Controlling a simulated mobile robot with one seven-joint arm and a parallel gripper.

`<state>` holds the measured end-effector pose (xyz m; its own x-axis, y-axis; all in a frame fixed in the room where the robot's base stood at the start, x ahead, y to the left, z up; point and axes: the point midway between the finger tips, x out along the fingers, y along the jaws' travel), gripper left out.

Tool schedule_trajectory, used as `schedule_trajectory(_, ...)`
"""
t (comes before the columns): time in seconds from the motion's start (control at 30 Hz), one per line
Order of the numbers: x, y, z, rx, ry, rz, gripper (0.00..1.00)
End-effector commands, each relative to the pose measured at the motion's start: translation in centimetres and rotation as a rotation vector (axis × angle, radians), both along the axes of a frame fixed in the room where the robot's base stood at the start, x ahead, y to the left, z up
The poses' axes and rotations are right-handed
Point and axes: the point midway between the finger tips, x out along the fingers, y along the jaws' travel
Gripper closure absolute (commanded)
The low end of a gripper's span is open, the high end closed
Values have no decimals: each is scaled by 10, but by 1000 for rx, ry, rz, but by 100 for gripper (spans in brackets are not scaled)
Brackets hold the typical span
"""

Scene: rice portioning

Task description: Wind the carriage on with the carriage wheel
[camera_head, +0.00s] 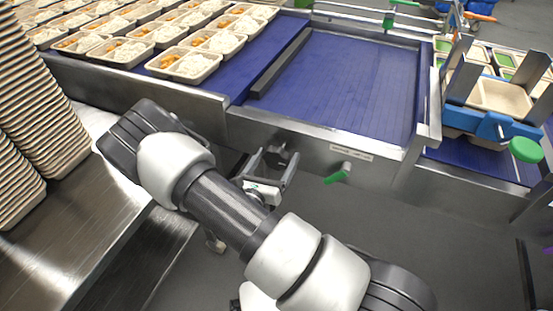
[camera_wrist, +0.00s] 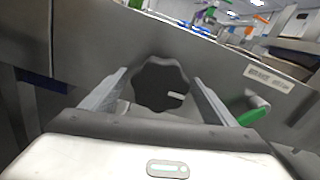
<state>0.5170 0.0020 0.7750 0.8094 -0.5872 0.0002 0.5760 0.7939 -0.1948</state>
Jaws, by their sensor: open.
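A dark lobed knob, which looks like the carriage wheel (camera_wrist: 160,84), sits on the steel front panel; a short white mark shows on its right side. In the head view the wheel (camera_head: 282,152) is small and partly behind my gripper. My gripper (camera_head: 277,163) is open in front of it. In the wrist view the wheel appears between the two fingers, with a gap on each side; I cannot tell whether the tips reach past its face. A blue carriage (camera_head: 487,122) with steel plates and a green knob stands over the belt at the right.
A green lever (camera_head: 338,173) sticks out of the panel just right of the wheel, below a label (camera_head: 351,151). An empty blue belt (camera_head: 345,85) lies behind the panel. Filled trays (camera_head: 184,65) stand at upper left. Stacked trays (camera_head: 38,120) stand on a steel table (camera_head: 75,245) at left.

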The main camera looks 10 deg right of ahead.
Motion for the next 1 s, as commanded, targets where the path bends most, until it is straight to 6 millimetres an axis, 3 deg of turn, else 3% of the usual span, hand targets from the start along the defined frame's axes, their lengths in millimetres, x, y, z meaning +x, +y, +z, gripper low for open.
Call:
schedule_trajectory(0.3, 2, -2, 0, 0, 0, 0, 20)
schedule_trajectory(0.57, 2, -2, 0, 0, 0, 0, 61)
schedule_trajectory(1.0, 2, -1, 1, -88, 64, 1, 61)
